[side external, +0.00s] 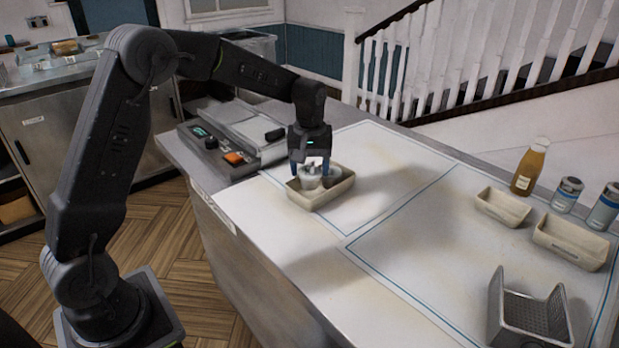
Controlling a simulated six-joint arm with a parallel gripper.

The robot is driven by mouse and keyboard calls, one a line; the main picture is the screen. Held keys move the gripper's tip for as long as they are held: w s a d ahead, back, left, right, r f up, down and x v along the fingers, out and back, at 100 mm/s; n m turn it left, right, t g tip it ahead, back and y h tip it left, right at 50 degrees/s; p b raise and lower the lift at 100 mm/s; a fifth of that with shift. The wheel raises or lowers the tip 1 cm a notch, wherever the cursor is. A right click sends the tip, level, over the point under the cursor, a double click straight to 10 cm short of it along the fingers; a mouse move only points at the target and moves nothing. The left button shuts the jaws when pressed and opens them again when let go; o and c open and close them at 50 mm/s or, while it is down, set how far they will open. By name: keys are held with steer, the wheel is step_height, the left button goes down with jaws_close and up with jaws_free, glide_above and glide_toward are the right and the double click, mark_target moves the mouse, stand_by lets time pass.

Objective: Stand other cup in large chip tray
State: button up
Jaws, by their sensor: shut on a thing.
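A beige chip tray (318,201) sits on the white work surface below my gripper. My gripper (310,169) points down over the tray and is shut on a pale grey cup (310,183). The held cup looks upright and is within the tray's outline. I cannot tell whether its base touches the tray floor. A second pale cup (333,186) stands in the same tray, just right of the held one and partly hidden.
Two more beige trays, one smaller (503,208) and one larger (570,244), lie at the right. An amber bottle (529,168), two shakers (567,195) and a metal basket (530,312) stand near them. The middle of the surface is clear. A grey organiser (228,150) lies behind left.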

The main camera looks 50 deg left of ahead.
mark_target(310, 178)
steer(key=shift+f, duration=1.65)
steer(key=o, duration=0.6)
steer(key=shift+f, duration=0.1)
steer(key=shift+o, duration=0.2)
step_height(310, 178, up, 12)
steer(key=shift+r, duration=0.2)
steer(key=s+d+r+m+t, duration=0.25)
steer(key=s+d+r, duration=0.2)
steer(key=s, duration=0.35)
steer(key=s+d+f+m+t, duration=0.1)
steer(key=s+d+m, duration=0.1)
steer(key=s, duration=0.7)
steer(key=s+d+f+m+t, duration=0.1)
steer(key=s+m, duration=0.4)
steer(key=s, duration=0.5)
steer(key=shift+s+d+f+t, duration=0.2)
steer(key=shift+d+f+t, duration=0.05)
steer(key=shift+d+t, duration=0.3)
